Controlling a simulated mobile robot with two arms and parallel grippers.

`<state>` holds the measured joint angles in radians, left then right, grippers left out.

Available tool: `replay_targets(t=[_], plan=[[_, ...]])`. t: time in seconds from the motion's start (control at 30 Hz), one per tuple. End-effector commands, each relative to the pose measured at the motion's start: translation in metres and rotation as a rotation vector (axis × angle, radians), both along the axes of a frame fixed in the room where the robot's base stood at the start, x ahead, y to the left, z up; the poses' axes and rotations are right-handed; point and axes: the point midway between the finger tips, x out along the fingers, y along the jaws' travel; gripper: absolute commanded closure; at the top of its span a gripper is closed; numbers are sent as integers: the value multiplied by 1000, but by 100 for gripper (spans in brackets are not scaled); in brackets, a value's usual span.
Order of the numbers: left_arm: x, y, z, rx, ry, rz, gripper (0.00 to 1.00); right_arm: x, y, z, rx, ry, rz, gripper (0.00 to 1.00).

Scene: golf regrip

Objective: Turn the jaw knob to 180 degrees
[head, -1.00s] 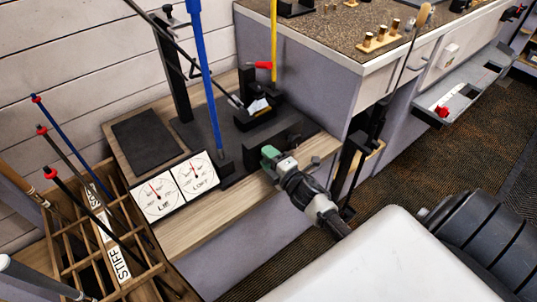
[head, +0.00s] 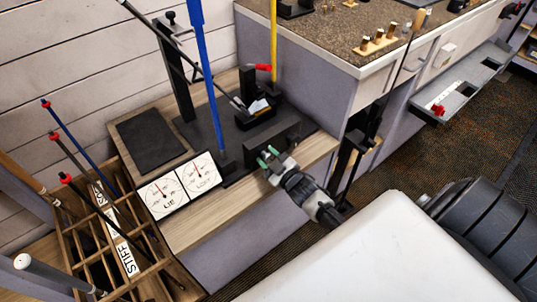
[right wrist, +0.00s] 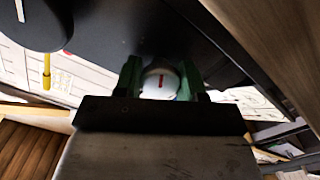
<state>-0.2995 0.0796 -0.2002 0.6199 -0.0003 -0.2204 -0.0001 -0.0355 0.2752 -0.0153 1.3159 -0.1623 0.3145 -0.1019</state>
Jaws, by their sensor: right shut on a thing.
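The jaw knob (right wrist: 160,82) is a round, pale knob with a short red mark, seen in the right wrist view on the face of a dark block. My right gripper (right wrist: 160,80) has its green fingers on both sides of the knob, shut on it. In the head view my right gripper (head: 268,157) reaches the front of the black loft-and-lie machine (head: 272,137) and hides the knob. My left gripper is not in view.
The LIE dial (head: 163,198) and LOFT dial (head: 201,173) stand left of my right gripper. A blue shaft (head: 206,70) and a yellow shaft (head: 273,40) rise from the machine. A wooden shaft box (head: 85,255) is at left. A cabinet (head: 300,75) stands behind right.

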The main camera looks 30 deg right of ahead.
Motion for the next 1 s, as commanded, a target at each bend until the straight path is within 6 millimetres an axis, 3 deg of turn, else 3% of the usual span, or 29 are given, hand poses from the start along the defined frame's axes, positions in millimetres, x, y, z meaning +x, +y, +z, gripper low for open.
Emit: replay_targets(t=[0.5,1.0], plan=[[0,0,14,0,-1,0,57,-1,0,-1,412,35,-1,84],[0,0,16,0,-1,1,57,-1,0,-2,544,46,-1,84]])
